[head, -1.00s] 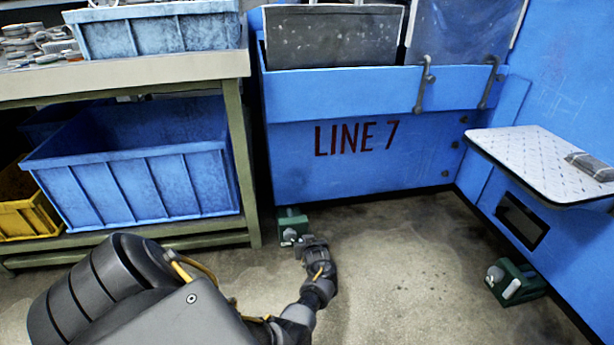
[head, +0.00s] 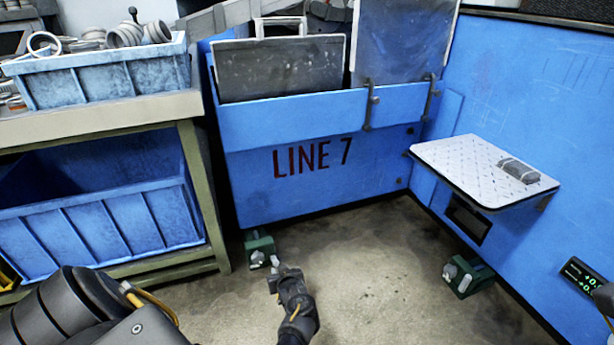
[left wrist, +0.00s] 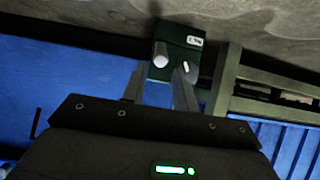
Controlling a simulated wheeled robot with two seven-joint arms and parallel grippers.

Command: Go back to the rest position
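My left gripper (head: 282,274) is at the lower middle of the head view, low in front of the blue machine. In the left wrist view its two fingers (left wrist: 160,85) stand apart with nothing between them. A green block-shaped foot (left wrist: 178,50) shows just beyond the fingertips in that view. In the head view this green foot (head: 260,250) is by the machine's lower left corner, close to the gripper. I cannot tell whether they touch. My right gripper is out of view; only a piece of what seems my right arm shows at the right edge.
The blue machine (head: 310,195) marked LINE 7 stands ahead. A white shelf (head: 460,160) juts out at right, above another green foot (head: 467,276). A dark display (head: 582,276) is at far right. A bench (head: 100,118) with blue bins (head: 100,75) stands at left. Floor between is clear.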

